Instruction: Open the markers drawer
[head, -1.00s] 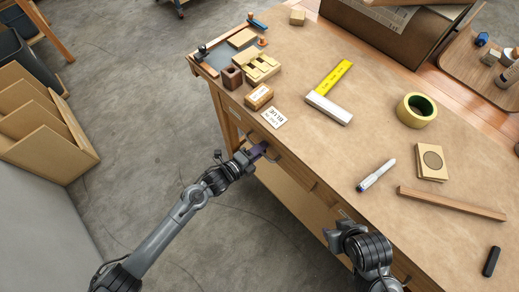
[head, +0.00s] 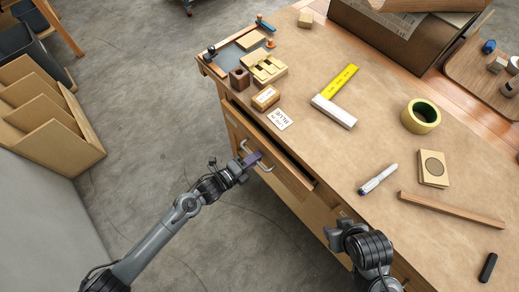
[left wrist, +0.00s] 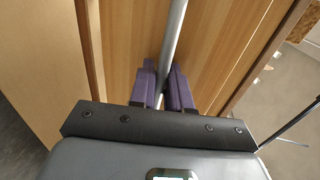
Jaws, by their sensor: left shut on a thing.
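A wooden drawer (head: 285,177) in the front of the workbench stands partly out, with a dark gap between its front and the tabletop edge. Its metal bar handle (head: 266,168) also shows in the left wrist view (left wrist: 177,35), running between the purple fingers. My left gripper (head: 254,159) is shut on this handle, and it also shows in the left wrist view (left wrist: 163,88). The drawer's contents cannot be made out. My right gripper (head: 336,236) is over the bench's front edge, apart from the drawer; its fingers are not clear.
The workbench top (head: 310,150) holds a yellow-and-white square (head: 335,95), a tape roll (head: 420,116), a marker (head: 378,178), a wood strip (head: 450,209) and a label card (head: 279,119). Floor in front of the drawer is clear.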

